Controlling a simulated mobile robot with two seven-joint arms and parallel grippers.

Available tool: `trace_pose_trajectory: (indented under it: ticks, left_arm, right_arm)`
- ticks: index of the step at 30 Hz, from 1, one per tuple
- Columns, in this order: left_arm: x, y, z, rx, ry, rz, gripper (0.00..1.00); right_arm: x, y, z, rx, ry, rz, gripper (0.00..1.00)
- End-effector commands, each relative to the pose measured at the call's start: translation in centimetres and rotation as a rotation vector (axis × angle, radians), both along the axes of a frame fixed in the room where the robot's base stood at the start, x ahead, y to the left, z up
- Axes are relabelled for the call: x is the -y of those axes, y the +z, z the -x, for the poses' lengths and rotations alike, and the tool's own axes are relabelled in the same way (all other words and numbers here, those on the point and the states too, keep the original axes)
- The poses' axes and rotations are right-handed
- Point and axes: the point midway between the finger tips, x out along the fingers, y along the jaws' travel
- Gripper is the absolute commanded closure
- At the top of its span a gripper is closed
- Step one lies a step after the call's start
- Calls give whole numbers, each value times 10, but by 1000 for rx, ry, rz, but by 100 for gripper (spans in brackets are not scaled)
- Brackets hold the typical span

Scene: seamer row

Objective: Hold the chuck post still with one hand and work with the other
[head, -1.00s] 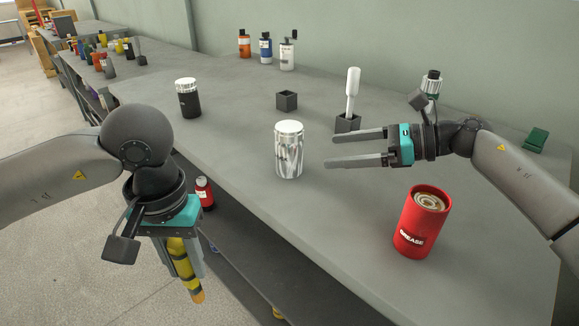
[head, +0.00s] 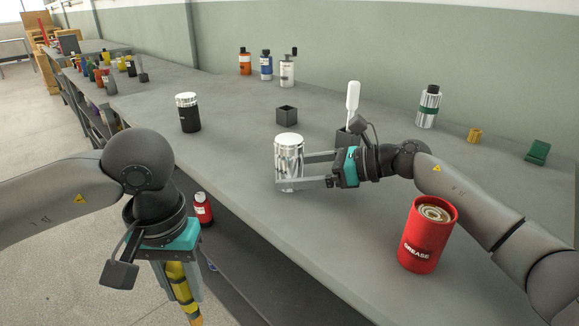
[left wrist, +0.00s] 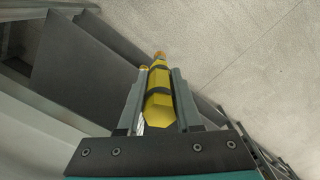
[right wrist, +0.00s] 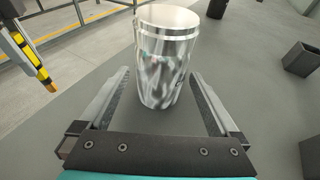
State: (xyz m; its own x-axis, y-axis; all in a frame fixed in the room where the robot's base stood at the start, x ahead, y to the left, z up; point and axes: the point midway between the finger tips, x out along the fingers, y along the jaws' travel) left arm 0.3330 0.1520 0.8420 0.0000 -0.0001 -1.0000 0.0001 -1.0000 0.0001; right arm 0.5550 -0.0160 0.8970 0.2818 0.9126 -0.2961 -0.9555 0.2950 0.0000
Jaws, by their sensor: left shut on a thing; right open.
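The shiny chrome cylinder, which looks like the chuck post (head: 288,152), stands upright on the grey bench; it also shows in the right wrist view (right wrist: 166,50). My right gripper (head: 291,171) is open, with its fingers reaching to either side of the post's lower half. My left gripper (head: 180,288) points down off the bench's front edge, shut on a yellow tool with black bands (left wrist: 159,97). The tool's orange tip points down, away from the post; its upper end is hidden in the gripper.
A red grease can (head: 411,240) stands near my right forearm. A black jar (head: 188,115), a small open dark box (head: 286,116) and a white-handled tool (head: 352,98) in a dark holder are around the post. Several bottles stand at the wall. A red bottle (head: 203,208) is below the bench top.

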Motion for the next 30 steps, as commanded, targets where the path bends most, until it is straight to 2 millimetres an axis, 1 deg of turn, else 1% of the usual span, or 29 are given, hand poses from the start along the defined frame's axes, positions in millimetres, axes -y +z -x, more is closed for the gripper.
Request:
trace_pose_trajectory:
  ticks: [3, 12, 27, 30]
  left_arm:
    - [0, -2, 0, 0, 0, 0, 100]
    - [0, -2, 0, 0, 0, 0, 100]
    - [0, -2, 0, 0, 0, 0, 100]
    - [0, -2, 0, 0, 0, 0, 100]
  right_arm:
    - [-5, -1, -1, 0, 0, 0, 3]
    - [-6, -1, -2, 0, -1, 0, 3]
    - [-5, -1, -2, 0, 0, 0, 59]
    - [-5, -1, -2, 0, 0, 0, 60]
